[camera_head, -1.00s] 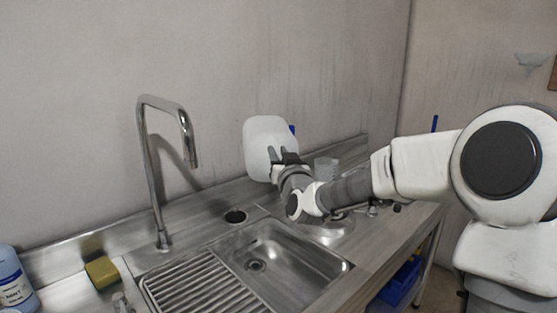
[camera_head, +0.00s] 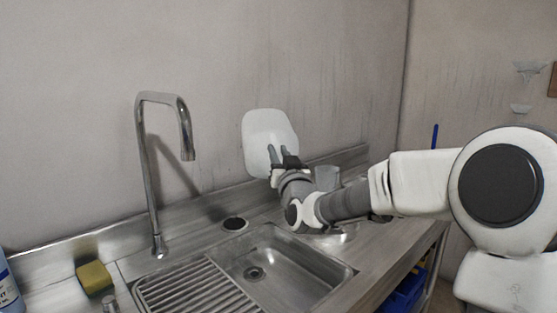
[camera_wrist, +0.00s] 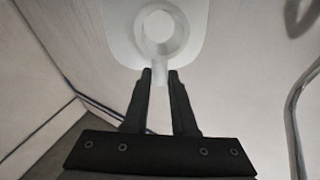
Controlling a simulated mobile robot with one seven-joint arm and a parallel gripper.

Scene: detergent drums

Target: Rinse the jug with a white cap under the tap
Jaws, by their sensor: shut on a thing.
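A white jug (camera_head: 269,137) is held up in the air over the back of the counter, right of the tap (camera_head: 163,150), tilted a little. My gripper (camera_head: 275,160) is shut on it from below right in the head view. In the wrist view, the jug (camera_wrist: 122,30) shows a round pale top (camera_wrist: 160,28), and a narrow part of it sits between the fingertips of my gripper (camera_wrist: 159,76). I cannot tell clearly whether the round top is a cap. The tap's spout is apart from the jug, to its left, with no water visible.
The sink basin (camera_head: 290,272) lies below, with a ribbed drainboard (camera_head: 190,285) at its left. A yellow sponge (camera_head: 94,278) and a blue bottle (camera_head: 8,285) stand at the left. A grey cup-like vessel (camera_head: 327,177) stands behind my arm. The wall is close behind.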

